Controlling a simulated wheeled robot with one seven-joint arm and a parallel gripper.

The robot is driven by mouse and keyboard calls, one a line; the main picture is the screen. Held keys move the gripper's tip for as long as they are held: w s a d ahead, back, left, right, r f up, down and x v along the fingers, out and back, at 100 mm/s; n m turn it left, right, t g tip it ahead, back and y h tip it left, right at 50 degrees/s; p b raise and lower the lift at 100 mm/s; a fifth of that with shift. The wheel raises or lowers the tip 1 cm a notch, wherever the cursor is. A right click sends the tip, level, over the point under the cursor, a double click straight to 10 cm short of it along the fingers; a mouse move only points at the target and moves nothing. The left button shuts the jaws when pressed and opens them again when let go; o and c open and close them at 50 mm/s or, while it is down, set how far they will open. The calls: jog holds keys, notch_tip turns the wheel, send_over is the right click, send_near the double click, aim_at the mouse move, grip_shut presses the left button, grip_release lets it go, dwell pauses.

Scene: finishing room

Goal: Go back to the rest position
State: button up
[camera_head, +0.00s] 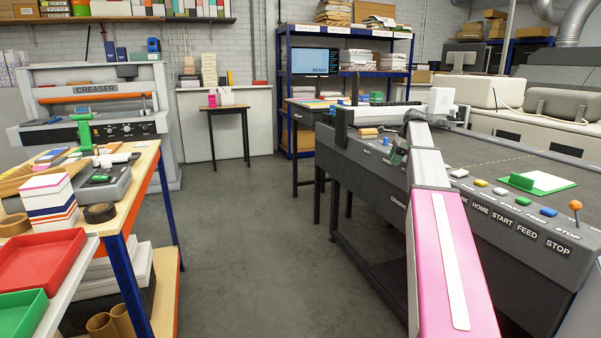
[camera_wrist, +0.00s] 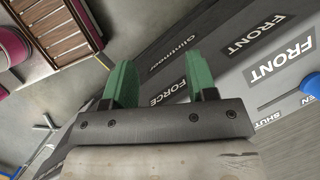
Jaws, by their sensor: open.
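My gripper (camera_wrist: 161,78) shows in the wrist view with two green fingers apart and nothing between them. Behind the fingers is the dark side of a machine with the labels FORCE and FRONT, and the floor. In the head view my pink and white arm reaches forward along the right-hand machine (camera_head: 345,175). A small green part of my gripper (camera_head: 398,157) shows at the machine's front edge, left of the arm. The rest of the gripper is hidden or too small to make out.
The right-hand machine carries buttons, an orange knob (camera_head: 575,206) and a green pad (camera_head: 545,183). A wooden-topped bench (camera_head: 140,165) with trays and tools stands left. The grey floor (camera_head: 250,240) between is clear. A blue lever (camera_wrist: 290,106) is near my gripper in the wrist view.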

jog(key=s+a+f+n+g+h, duration=0.1)
jog(key=s+a+f+n, duration=0.6)
jog(key=f, duration=0.5)
jog(key=s+a+f+n, duration=0.2)
jog(key=s+a+f, duration=0.4)
jog(key=s+f, duration=0.5)
jog(key=s+a+f+n+h, duration=0.1)
jog(key=s+a+f+n, duration=0.2)
jog(key=s+f+n, duration=0.2)
jog(key=s+a+f+n+h, duration=0.1)
jog(key=s+a+f+n, duration=0.3)
jog(key=s+f, duration=0.6)
jog(key=shift+s+n+g, duration=0.3)
jog(key=shift+s+n, duration=0.6)
jog(key=shift+s, duration=0.35)
